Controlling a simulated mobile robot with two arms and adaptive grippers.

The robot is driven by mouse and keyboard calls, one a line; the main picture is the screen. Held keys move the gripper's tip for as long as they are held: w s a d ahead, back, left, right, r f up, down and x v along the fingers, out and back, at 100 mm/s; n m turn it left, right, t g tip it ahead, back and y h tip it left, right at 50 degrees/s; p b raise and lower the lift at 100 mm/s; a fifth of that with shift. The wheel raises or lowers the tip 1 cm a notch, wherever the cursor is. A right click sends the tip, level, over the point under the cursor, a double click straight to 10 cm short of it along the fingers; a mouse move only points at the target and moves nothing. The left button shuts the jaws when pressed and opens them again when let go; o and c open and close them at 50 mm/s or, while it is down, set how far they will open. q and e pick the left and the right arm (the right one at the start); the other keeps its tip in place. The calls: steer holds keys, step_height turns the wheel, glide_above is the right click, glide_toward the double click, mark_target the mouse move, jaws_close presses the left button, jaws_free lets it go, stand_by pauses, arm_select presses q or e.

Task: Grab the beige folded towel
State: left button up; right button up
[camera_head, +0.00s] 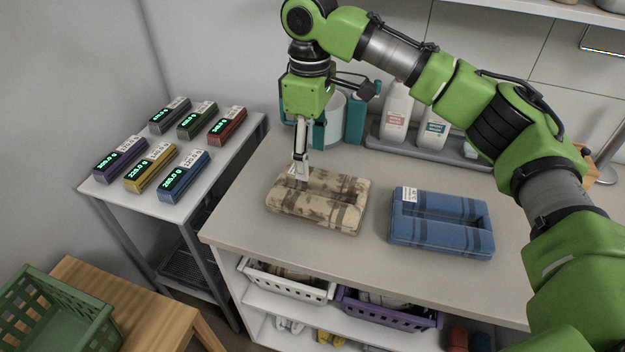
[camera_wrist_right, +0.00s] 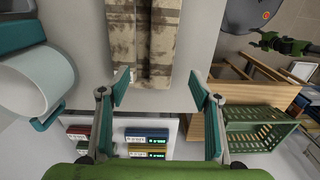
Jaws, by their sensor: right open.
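The beige folded towel (camera_head: 335,205), with brown blotches and dark stripes, lies flat on the countertop, left of a blue folded towel (camera_head: 440,222). My right gripper (camera_head: 302,176) points down at the beige towel's back left part, its fingertips at or just above the cloth; contact is unclear. In the right wrist view the gripper (camera_wrist_right: 157,88) is open, with its teal-padded fingers wide apart. The beige towel (camera_wrist_right: 143,45) shows beyond the fingertips, towards the left finger, with nothing held between them. My left gripper does not show in the head view.
A white-and-teal container (camera_head: 328,118) stands close behind the gripper, beside white bottles (camera_head: 396,112) on a grey tray. Left, a side table holds several coloured boxes with green displays (camera_head: 152,167). A green basket (camera_head: 55,315) sits lower left. Counter in front of the towels is clear.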

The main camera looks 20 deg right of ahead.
glide_above(313, 202)
step_height(313, 202, down, 8)
steer(key=shift+w+r+p, duration=0.1)
steer(key=shift+r+p, duration=0.15)
steer(key=shift+p, duration=0.2)
steer(key=shift+f, duration=0.25)
steer(key=f+p, duration=0.1)
steer(key=f, duration=0.3)
steer(key=shift+s, duration=0.2)
steer(key=shift+w+f, duration=0.1)
steer(key=shift+f, duration=0.45)
steer(key=c, duration=1.4)
